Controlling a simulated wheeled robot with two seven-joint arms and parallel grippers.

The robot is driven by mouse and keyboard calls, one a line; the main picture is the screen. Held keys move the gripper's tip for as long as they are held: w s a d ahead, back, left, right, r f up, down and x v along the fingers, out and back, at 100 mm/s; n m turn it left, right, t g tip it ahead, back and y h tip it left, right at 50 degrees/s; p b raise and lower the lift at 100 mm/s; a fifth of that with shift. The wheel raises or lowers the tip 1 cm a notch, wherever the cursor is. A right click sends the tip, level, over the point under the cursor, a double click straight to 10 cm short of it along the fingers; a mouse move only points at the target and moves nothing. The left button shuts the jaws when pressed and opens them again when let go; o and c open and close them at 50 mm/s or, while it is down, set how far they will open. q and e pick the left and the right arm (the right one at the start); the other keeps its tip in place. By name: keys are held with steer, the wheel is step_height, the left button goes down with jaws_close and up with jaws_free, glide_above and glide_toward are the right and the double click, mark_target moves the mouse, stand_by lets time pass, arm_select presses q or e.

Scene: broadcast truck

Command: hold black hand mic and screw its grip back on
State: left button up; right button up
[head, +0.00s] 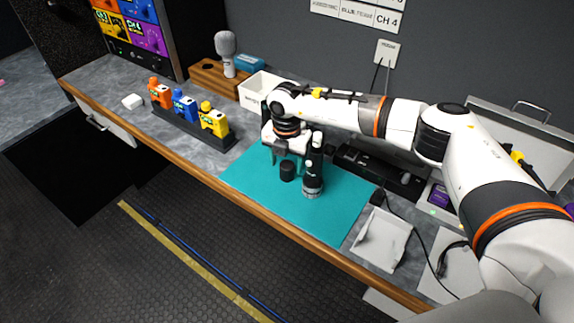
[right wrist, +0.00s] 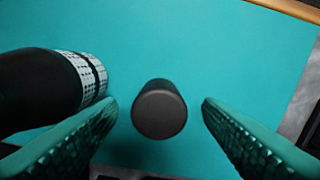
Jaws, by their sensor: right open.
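The black hand mic (head: 313,178) stands on the teal mat (head: 335,215), with a silver mesh band at its lower end. In the right wrist view the mic (right wrist: 40,88) is at the left, just outside the finger on that side. The short black grip (head: 287,171) stands on the mat to the left of the mic, apart from it. My right gripper (head: 288,155) is open above the grip and points down. In the right wrist view the grip (right wrist: 159,109) shows between the open fingers, with clear space on both sides. My left gripper is not in view.
Orange, blue and yellow packs (head: 185,106) stand in a dark rack at the left. A wooden block (head: 213,78) with a grey mic and a white bin (head: 262,88) are behind. A white tray (head: 382,240) and a black cable lie at the right. The mat's front is clear.

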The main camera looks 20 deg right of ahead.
mark_target(286, 165)
steer(key=shift+f, duration=0.95)
steer(key=c, duration=1)
steer(key=shift+r+b, duration=2)
steer(key=shift+r, duration=7.05)
